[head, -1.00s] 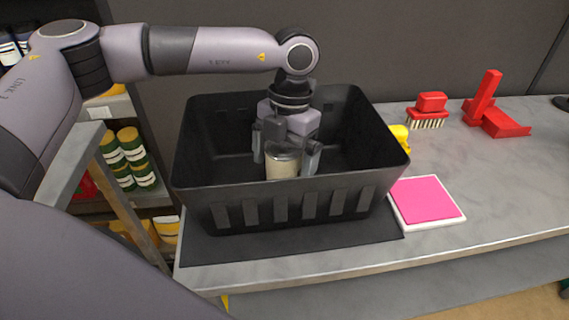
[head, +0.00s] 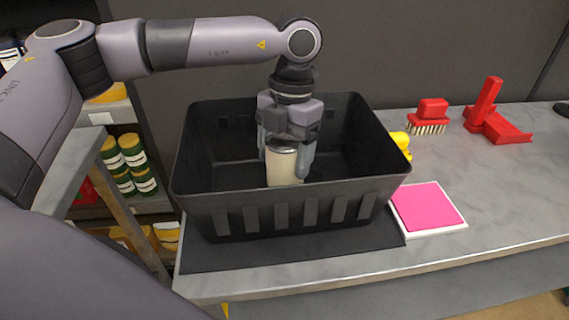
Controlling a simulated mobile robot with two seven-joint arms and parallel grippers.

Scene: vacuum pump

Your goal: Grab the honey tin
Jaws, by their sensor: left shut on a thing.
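The honey tin (head: 284,168) is a pale cream cylinder with a grey metal rim at its top, seen in the head view inside the black crate (head: 290,212). My left gripper (head: 287,160) reaches down into the crate from above. Its fingers are on either side of the tin, and it is shut on it. The tin stands upright. Its lower end is partly hidden by the crate's front wall, so I cannot tell whether it touches the crate floor. My right gripper is not in view.
The crate stands on a dark mat (head: 300,255) on a grey counter (head: 500,180). To its right are a pink pad (head: 428,205), a yellow object (head: 401,143), a red brush (head: 430,115) and a red tool (head: 492,115). Shelves with jars (head: 130,160) stand at the left.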

